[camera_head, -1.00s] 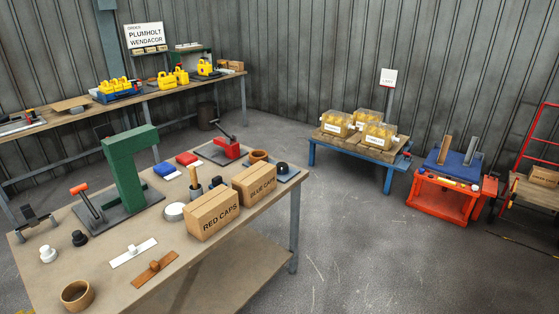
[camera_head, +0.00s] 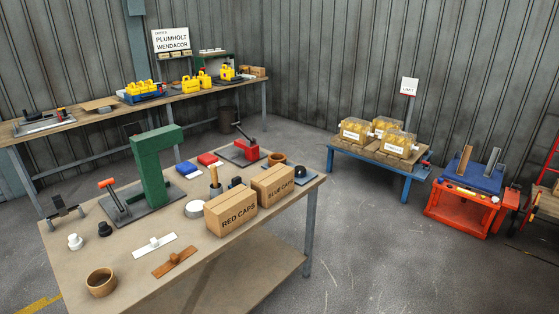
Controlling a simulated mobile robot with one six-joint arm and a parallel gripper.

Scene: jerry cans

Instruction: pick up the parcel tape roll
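A tan-brown ring (camera_head: 101,283), which looks like the parcel tape roll, sits on the near workbench (camera_head: 85,245) at its front left corner. Its top is open and nothing touches it. A second, orange-brown ring (camera_head: 277,158) sits at the far right of the same bench, partly hidden behind the cap boxes; I cannot tell for certain which ring is the parcel tape. My gripper is not in view.
The RED CAPS box (camera_head: 231,211) and BLUE CAPS box (camera_head: 272,184) block the right side.

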